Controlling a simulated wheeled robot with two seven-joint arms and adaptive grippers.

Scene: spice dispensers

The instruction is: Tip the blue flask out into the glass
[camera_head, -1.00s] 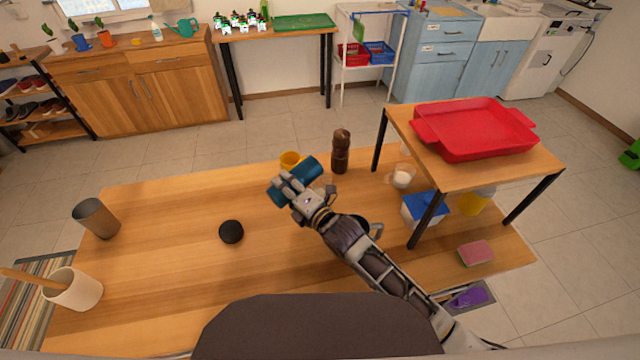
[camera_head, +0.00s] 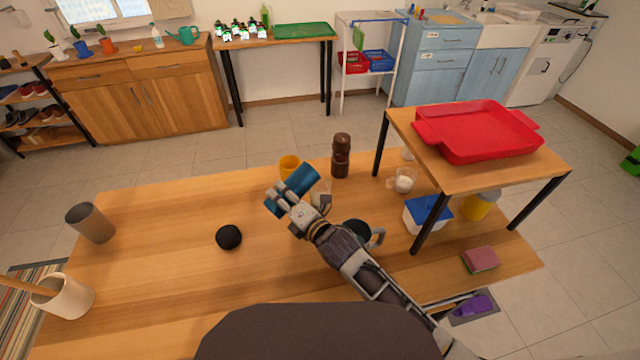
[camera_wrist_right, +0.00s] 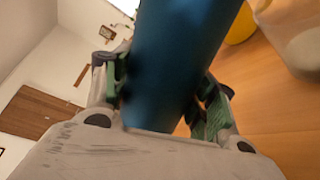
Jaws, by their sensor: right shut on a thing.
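The blue flask (camera_head: 302,180) is held tilted above the table, in my right gripper (camera_head: 287,206). In the right wrist view the flask (camera_wrist_right: 175,60) runs up between the two green-padded fingers (camera_wrist_right: 165,95), which close on its sides. A clear glass (camera_head: 322,192) stands just right of the flask in the head view, partly hidden by flask and hand; its contents are hard to tell. Another clear vessel with white contents (camera_head: 403,181) stands further right. The flask's opening cannot be made out. My left gripper is not in view.
A yellow cup (camera_head: 289,166) stands behind the flask, and a brown grinder (camera_head: 341,155) to its right. A black round object (camera_head: 228,237) lies front left. A dark mug (camera_head: 356,230) sits beside my forearm. A raised shelf (camera_head: 545,163) bears a red tray (camera_head: 437,136). The table's left middle is clear.

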